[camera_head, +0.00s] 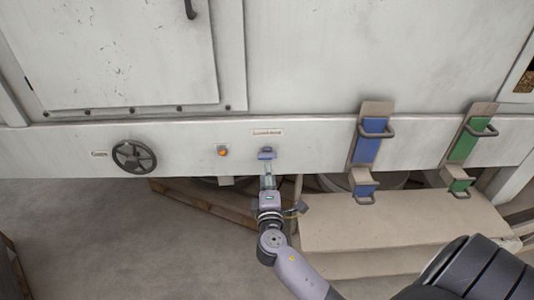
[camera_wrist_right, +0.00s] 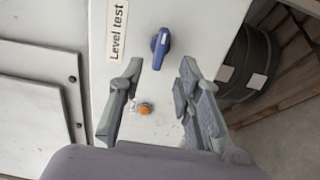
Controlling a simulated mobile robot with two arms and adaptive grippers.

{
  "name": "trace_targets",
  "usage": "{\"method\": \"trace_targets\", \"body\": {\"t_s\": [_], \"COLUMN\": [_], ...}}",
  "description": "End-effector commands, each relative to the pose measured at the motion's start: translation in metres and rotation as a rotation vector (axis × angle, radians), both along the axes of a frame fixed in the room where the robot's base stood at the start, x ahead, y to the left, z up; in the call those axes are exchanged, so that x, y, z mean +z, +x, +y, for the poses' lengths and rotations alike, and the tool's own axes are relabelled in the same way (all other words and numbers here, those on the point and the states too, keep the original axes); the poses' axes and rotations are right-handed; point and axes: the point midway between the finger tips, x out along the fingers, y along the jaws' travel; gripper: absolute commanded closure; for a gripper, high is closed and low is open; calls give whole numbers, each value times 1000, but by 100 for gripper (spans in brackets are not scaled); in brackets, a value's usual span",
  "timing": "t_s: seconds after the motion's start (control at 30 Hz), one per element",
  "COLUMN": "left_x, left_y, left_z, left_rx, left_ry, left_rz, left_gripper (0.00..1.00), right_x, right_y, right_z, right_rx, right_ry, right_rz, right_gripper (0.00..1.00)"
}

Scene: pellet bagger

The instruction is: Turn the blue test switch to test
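The blue test switch (camera_wrist_right: 160,47) is a knob with a small white mark, on the pale panel beside a label reading "Level test" (camera_wrist_right: 117,30). In the head view the blue switch (camera_head: 266,153) sits just under its label (camera_head: 267,132), on the lower beam of the machine. My right gripper (camera_wrist_right: 159,76) is open and empty in the wrist view. The switch shows ahead of the gap between its fingers, apparently untouched. In the head view my right gripper (camera_head: 268,171) is just below the switch. My left gripper is not in view.
An orange button (camera_head: 223,151) and a black handwheel (camera_head: 134,156) are to the left of the switch. Blue (camera_head: 368,148) and green (camera_head: 464,144) handled parts are to the right, above a beige step (camera_head: 400,220). A wooden pallet (camera_head: 205,202) lies beneath the machine.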

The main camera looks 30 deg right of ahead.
Motion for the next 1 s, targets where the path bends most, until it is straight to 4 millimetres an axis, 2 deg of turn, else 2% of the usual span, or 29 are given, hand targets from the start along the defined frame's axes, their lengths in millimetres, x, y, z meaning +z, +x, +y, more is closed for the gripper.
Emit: {"method": "trace_targets", "body": {"t_s": [0.03, 0.2, 0.4, 0.57, 0.83, 1.0], "left_x": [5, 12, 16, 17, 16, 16], "left_y": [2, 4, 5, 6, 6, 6], "left_z": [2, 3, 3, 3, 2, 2], "left_rx": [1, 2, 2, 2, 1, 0], "left_ry": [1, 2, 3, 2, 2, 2], "left_rz": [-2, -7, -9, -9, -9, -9], "left_gripper": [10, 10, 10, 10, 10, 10], "right_x": [4, 3, 0, 0, -1, -1], "right_y": [11, 41, 64, 72, 73, 73], "right_z": [-7, -25, -39, -44, -45, -45], "right_rx": [-1, 0, 0, 0, 0, 0], "right_ry": [-4, -2, -2, 1, 1, 1], "right_rz": [-1, -1, 1, 1, 1, 1], "right_gripper": [68, 68, 68, 68, 68, 79]}}
